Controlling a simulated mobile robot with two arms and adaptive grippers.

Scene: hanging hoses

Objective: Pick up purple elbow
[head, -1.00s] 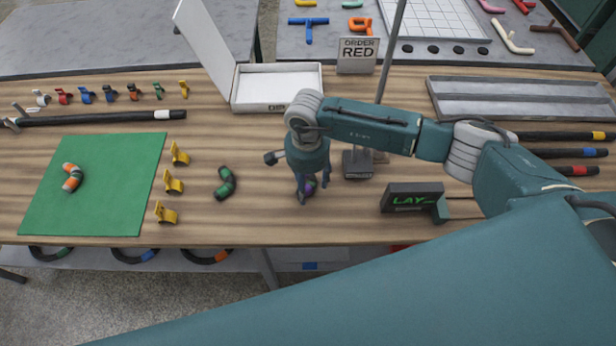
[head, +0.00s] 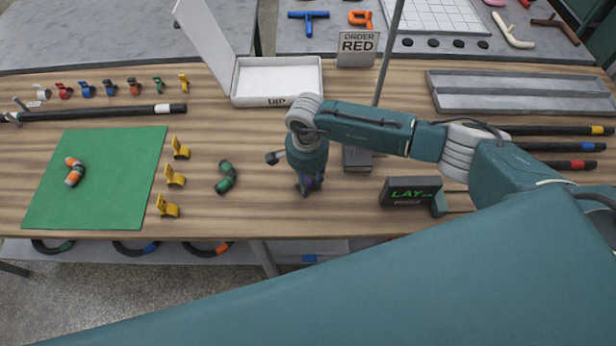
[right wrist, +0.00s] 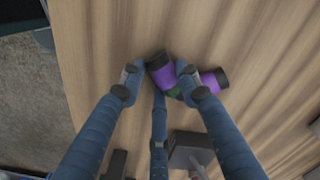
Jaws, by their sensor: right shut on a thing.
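The purple elbow (right wrist: 163,75) has dark ends and a green patch at its middle. In the right wrist view it lies across the fingertips of my right gripper (right wrist: 160,84), its other purple end (right wrist: 210,81) sticking out past the right finger. My right gripper is shut on the elbow. In the head view the right gripper (head: 310,188) points down at the wooden table, and only a little purple (head: 309,184) shows between its fingers. I cannot tell whether the elbow is clear of the table. My left gripper is out of view.
A green-banded elbow (head: 226,177) lies left of the gripper, near several yellow clips (head: 175,176). A black LAY sign (head: 411,192) and a thin post (head: 388,55) stand to the right.

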